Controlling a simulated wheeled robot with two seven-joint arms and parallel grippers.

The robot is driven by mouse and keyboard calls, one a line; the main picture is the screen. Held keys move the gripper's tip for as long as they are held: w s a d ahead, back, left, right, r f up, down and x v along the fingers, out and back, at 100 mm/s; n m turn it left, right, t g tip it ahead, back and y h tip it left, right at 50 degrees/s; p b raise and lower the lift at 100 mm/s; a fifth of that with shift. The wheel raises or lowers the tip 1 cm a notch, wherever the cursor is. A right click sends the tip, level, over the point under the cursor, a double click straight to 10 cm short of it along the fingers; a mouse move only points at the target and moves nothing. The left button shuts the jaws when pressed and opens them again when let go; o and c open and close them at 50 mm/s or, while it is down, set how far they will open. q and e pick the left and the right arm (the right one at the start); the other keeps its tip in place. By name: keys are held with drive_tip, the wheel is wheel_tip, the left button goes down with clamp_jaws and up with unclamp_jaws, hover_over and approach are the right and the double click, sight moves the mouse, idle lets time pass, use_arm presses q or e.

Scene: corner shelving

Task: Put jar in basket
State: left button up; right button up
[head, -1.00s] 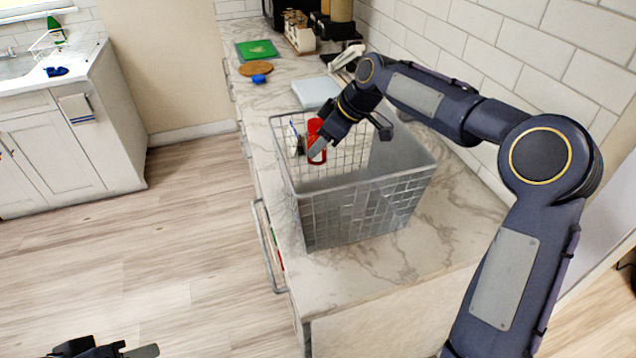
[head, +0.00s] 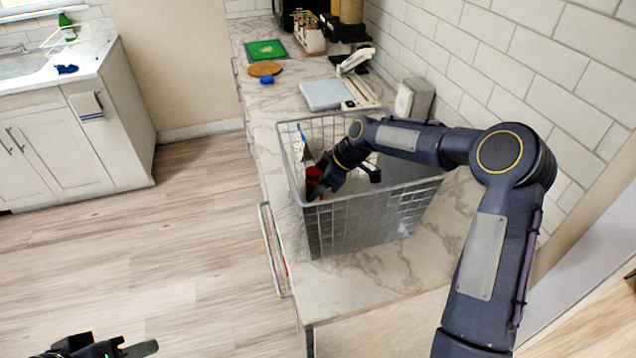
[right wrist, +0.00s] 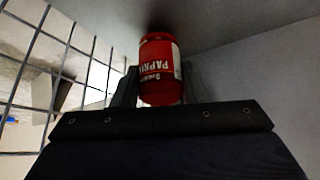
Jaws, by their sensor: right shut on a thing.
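The red jar (head: 313,176) is in my right gripper (head: 318,186), inside the upper left part of the wire basket (head: 345,225).
The basket stands on a marble counter (head: 375,270). A white-and-blue packet (head: 300,142) is at its left back inside. Behind it are a kitchen scale (head: 327,94), a grey-white appliance (head: 413,98) and a green board (head: 265,50). A tiled wall bounds the right.

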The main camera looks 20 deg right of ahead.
drive_tip(key=o, duration=1)
drive_tip(key=shift+o, duration=0.2)
drive_tip(key=shift+r, duration=0.15)
drive_tip(key=shift+d+r, duration=0.2)
drive_tip(key=b+v, duration=0.2)
drive_tip(key=v, duration=0.9)
drive_tip(key=shift+s+r, duration=0.2)
